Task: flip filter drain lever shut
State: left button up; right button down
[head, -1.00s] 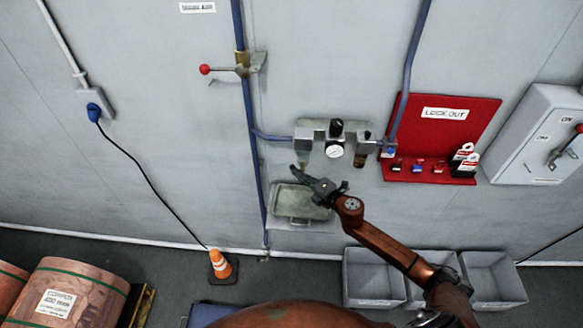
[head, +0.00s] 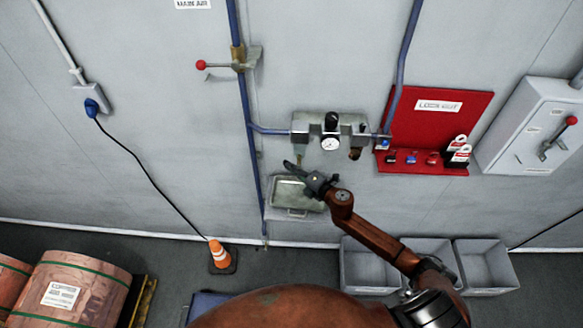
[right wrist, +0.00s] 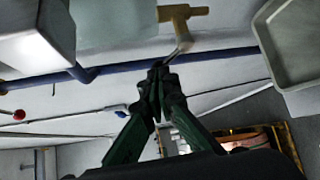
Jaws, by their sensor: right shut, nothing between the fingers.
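The filter unit (head: 330,130) with its round gauge is on the wall in the head view. Its drain fitting (head: 299,159) hangs below the left housing. In the right wrist view the brass drain valve (right wrist: 184,13) is at the top, with a thin lever (right wrist: 182,38) angled from it. My right gripper (head: 287,164) is shut and empty, just below the drain in the head view. In the right wrist view its fingertips (right wrist: 158,72) are close to the lever's free end; whether they touch it I cannot tell. My left gripper is not in view.
A grey tray (head: 297,211) is on the wall below the filter. A blue pipe (head: 251,160) runs left of it. A red lockout board (head: 438,105) hangs to the right. Grey bins (head: 368,272) stand below my right arm. An orange cone (head: 220,255) stands on the floor.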

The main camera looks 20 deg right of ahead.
jog(key=shift+w+a+f, duration=0.1)
jog(key=shift+a+f, duration=0.05)
jog(key=shift+a, duration=0.1)
dwell(0.5)
jog(key=a+r+v, duration=0.1)
jog(key=r+v, duration=0.2)
jog(key=v, duration=1)
